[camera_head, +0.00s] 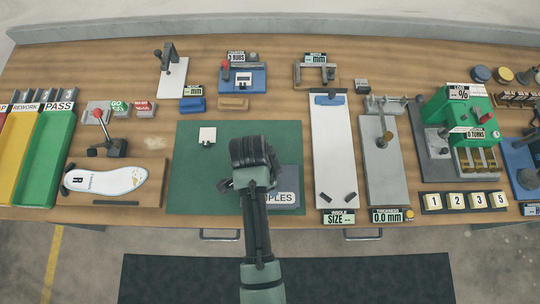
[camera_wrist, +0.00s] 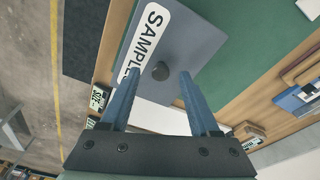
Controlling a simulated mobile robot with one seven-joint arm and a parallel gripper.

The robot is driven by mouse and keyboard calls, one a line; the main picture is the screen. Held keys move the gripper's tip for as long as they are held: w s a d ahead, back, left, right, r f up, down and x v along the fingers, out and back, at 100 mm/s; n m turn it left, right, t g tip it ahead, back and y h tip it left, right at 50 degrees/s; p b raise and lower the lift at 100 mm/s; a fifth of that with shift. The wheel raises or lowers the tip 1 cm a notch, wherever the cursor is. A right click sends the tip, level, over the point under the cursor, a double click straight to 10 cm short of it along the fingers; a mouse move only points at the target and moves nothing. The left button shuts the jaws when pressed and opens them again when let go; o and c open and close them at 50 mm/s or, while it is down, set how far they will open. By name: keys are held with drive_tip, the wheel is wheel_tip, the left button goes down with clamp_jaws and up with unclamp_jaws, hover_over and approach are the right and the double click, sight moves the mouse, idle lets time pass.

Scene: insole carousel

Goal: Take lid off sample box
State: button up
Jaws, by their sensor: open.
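The sample box is a grey-blue box with a flat lid (camera_wrist: 190,40) and a white "SAMPLES" label (camera_wrist: 145,38). A dark round knob (camera_wrist: 160,70) stands on the lid. In the head view the box (camera_head: 290,178) sits at the right front of the green mat (camera_head: 200,185), partly hidden by my arm. My gripper (camera_wrist: 160,85) is open, its two blue fingers pointing toward the lid with the knob between their tips in the picture. I cannot tell how far the tips are from the knob. In the head view the fingertips are hidden behind my wrist.
A small white block (camera_head: 207,136) lies on the mat to the left. A white insole (camera_head: 105,179) lies further left. A long white sizing board (camera_head: 334,150) stands just right of the mat. The mat's left half is mostly clear.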

drive_tip(key=shift+f, duration=0.5)
clamp_jaws()
drive_tip(key=shift+r, duration=0.1)
